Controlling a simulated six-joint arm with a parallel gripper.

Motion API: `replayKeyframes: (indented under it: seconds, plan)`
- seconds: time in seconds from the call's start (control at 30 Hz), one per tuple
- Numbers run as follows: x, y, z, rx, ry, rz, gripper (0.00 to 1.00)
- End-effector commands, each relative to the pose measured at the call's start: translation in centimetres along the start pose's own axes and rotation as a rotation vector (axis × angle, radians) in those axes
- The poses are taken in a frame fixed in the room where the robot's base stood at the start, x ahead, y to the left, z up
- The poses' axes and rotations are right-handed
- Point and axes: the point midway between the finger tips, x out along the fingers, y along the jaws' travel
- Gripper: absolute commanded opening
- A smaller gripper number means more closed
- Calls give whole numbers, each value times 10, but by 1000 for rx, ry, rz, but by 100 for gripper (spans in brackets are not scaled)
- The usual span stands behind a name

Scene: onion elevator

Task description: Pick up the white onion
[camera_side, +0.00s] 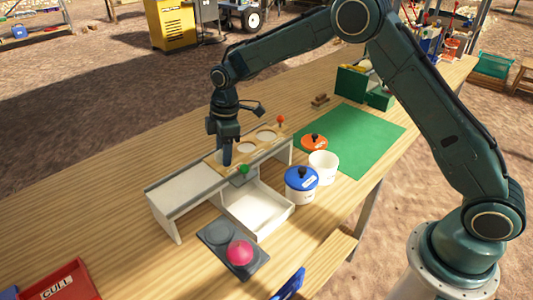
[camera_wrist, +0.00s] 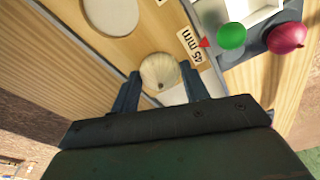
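The white onion (camera_wrist: 158,70) shows in the wrist view, pale and round, at the hole beside the "45 mm" label on the wooden sizing board (camera_wrist: 150,35). My gripper (camera_wrist: 161,80) has one finger on each side of it. The fingers are apart, and I cannot tell whether either touches the onion. In the side view my gripper (camera_side: 227,158) points straight down at the near-left end of the board (camera_side: 258,150), and its fingers hide the onion there.
A white open drawer or bin (camera_side: 262,212) lies below the board. A pink-red onion (camera_side: 240,252) sits on a dark two-place tray (camera_side: 216,233). A green knob (camera_side: 243,169) is close to my gripper. A blue-lidded pot (camera_side: 301,184) and a white cup (camera_side: 323,166) stand at right.

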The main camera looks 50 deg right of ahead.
Motion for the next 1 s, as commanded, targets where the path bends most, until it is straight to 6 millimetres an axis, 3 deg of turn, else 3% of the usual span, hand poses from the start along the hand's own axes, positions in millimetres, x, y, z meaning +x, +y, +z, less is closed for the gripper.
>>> replayKeyframes:
  seconds: [0.57,0.77,1.0]
  plan:
    - [-6,0,-1,0,1,1,22]
    - [-24,1,-3,1,1,2,22]
    - [-66,1,-8,0,3,5,22]
